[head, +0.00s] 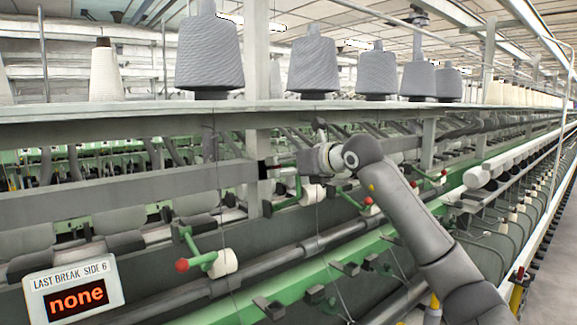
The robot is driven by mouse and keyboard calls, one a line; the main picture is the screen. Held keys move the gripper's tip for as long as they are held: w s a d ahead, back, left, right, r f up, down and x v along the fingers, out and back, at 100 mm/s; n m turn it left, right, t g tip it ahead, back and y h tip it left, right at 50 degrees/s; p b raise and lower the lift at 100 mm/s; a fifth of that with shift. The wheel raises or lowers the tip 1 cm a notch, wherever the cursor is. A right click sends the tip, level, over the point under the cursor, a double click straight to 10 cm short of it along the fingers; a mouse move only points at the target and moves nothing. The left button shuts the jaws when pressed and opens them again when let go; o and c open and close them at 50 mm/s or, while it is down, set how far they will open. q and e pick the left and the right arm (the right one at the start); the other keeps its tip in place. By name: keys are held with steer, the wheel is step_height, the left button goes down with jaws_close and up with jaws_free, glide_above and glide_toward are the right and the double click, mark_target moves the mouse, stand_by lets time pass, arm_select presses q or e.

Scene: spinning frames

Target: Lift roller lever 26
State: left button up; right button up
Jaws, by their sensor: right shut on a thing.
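My right arm reaches in from the lower right, and its gripper (276,168) is at the grey rail in the middle of the head view. It is shut on a roller lever (290,197), a green arm with a white roller (312,194) that shows just below the gripper. The lever's held end is small and mostly hidden by the fingers. No number is readable on it. Another green roller lever (196,248) with a red knob and white roller hangs at lower left. More such levers (350,198) show to the right. My left gripper is out of view.
Large grey yarn cones (210,52) and a white cone (104,75) stand on the shelf (130,113) above. A sign (74,292) at lower left reads "LAST BREAK SIDE 6 none". Thin yarns run down in front. An aisle (552,260) is clear at right.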

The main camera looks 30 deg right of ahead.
steer(key=shift+r, duration=0.25)
steer(key=o, duration=1.5)
steer(key=shift+w+a+f, duration=0.15)
steer(key=shift+w, duration=0.1)
steer(key=shift+s, duration=0.15)
steer(key=shift+s+d, duration=0.2)
steer(key=shift+s, duration=0.25)
steer(key=v, duration=1.1)
steer(key=shift+a, duration=0.2)
